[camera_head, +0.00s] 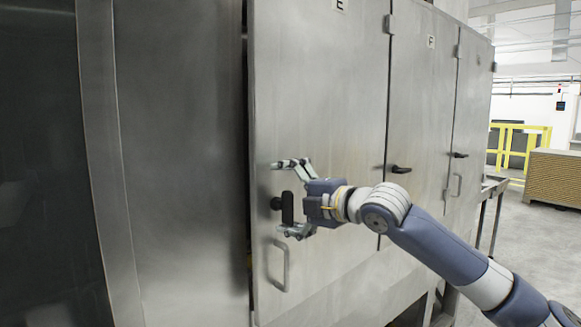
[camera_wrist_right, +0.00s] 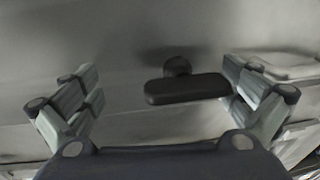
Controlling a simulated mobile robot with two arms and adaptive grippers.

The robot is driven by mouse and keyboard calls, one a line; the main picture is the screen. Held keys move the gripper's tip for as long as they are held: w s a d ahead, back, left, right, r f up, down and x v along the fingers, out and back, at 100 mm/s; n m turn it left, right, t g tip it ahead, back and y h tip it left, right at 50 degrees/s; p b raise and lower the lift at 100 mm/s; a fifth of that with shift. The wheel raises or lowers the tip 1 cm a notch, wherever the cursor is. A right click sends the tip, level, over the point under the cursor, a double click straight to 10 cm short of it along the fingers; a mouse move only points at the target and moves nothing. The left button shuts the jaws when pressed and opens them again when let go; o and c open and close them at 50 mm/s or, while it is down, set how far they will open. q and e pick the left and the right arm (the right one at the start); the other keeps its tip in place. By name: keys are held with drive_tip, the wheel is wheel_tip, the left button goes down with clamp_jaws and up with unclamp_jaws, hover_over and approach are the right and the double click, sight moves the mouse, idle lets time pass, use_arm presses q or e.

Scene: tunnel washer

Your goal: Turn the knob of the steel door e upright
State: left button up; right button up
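The steel door E (camera_head: 320,110) is a tall grey panel marked with an E near its top. Its black knob (camera_head: 287,208) stands with its bar upright in the head view, above a steel pull handle (camera_head: 283,266). My right gripper (camera_head: 288,199) is open at the knob, one finger above it and one below. In the right wrist view the knob (camera_wrist_right: 187,89) lies between the spread fingers, nearer the right one; a gap shows on the left, and contact on the right is unclear. My left gripper is out of view.
Door F (camera_head: 425,110) and another door stand to the right, their black knobs lying roughly level. A dark gap runs along door E's left edge, beside a steel panel (camera_head: 180,150). Open floor and a yellow railing (camera_head: 515,142) lie far right.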

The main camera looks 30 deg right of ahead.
drive_tip(key=shift+t, duration=0.8)
drive_tip(key=r, duration=0.2)
drive_tip(key=s+d+r, duration=0.1)
drive_tip(key=r, duration=0.5)
drive_tip(key=shift+s+d, duration=0.25)
drive_tip(key=shift+s, duration=0.05)
drive_tip(key=shift+g, duration=0.9)
drive_tip(key=f, duration=0.2)
drive_tip(key=w+a+f, duration=0.1)
drive_tip(key=f, duration=0.3)
drive_tip(key=shift+w+a+f, duration=0.2)
drive_tip(key=shift+w+f, duration=0.15)
drive_tip(key=shift+f, duration=0.05)
drive_tip(key=shift+s, duration=0.7)
drive_tip(key=shift+s+d+f+b, duration=0.1)
drive_tip(key=shift+s+d+b, duration=0.15)
drive_tip(key=shift+b, duration=0.15)
drive_tip(key=shift+f+b+v, duration=0.15)
drive_tip(key=shift+b+v, duration=0.3)
drive_tip(key=shift+v, duration=0.4)
drive_tip(key=shift+f+b+v, duration=0.2)
drive_tip(key=shift+b+v, duration=0.25)
drive_tip(key=shift+v, duration=0.4)
drive_tip(key=b, duration=0.6)
approach(293, 197)
drive_tip(key=shift+s+a+f, duration=0.3)
drive_tip(key=shift+s+f, duration=0.1)
drive_tip(key=shift+s, duration=0.05)
